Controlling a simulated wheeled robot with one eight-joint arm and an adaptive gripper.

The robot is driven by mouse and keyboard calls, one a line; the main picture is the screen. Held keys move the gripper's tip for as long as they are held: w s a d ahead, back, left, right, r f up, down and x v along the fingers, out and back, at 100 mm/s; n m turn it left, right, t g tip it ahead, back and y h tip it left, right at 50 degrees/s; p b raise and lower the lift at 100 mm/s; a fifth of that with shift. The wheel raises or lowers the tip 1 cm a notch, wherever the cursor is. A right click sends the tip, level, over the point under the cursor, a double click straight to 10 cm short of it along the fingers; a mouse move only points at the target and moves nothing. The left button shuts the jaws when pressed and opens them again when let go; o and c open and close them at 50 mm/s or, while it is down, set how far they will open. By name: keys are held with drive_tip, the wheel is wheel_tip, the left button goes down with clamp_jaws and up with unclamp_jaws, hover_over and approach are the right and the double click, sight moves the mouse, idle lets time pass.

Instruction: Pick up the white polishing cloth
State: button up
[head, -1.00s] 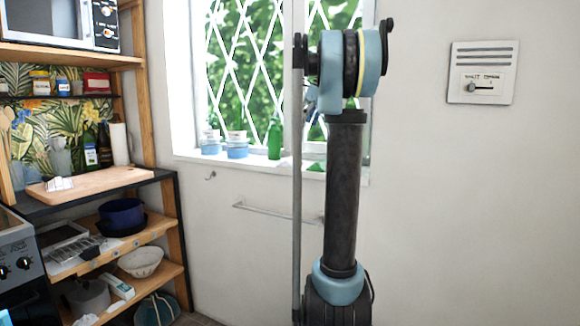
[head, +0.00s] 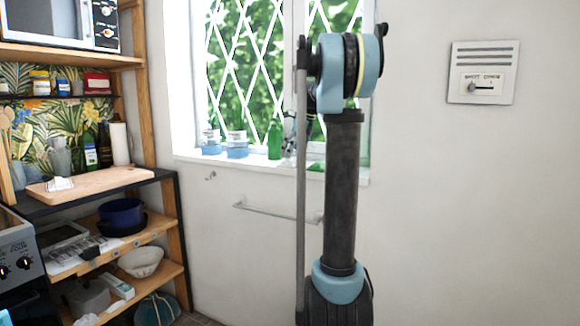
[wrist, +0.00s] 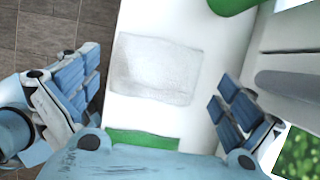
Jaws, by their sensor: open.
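The white polishing cloth (wrist: 155,68) is a thin, flat, greyish-white rectangle. It lies on the white window sill in the wrist view. My gripper (wrist: 160,92) is open, with one blue-padded finger to the left of the cloth and one to the right. The fingers stand apart from the cloth, and nothing is between the pads. In the head view, part of my gripper seems to show at the sill behind my arm. I cannot make out the cloth there.
A green bottle (head: 274,139) and blue-and-white tubs (head: 237,146) stand on the window sill (head: 190,159). A flat green item (wrist: 145,138) lies near the cloth. The window frame is close on the right in the wrist view. A towel rail (head: 270,212) is below the sill.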

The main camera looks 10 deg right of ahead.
sight(292, 163)
drive_tip(key=shift+x, duration=1.25)
drive_tip(key=shift+s, duration=0.1)
drive_tip(key=c, duration=1)
drive_tip(key=shift+s+r, duration=0.2)
drive_tip(key=shift+r, duration=0.35)
drive_tip(key=c, duration=0.6)
drive_tip(key=r, duration=0.6)
drive_tip(key=shift+s+d, duration=0.15)
drive_tip(key=shift+s, duration=0.25)
drive_tip(key=shift+c, duration=0.2)
drive_tip(key=s+d, duration=0.3)
drive_tip(key=s, duration=1.5)
drive_tip(key=shift+s, duration=0.25)
drive_tip(key=o, duration=0.4)
drive_tip(key=shift+a, duration=0.1)
drive_tip(key=shift+c, duration=0.2)
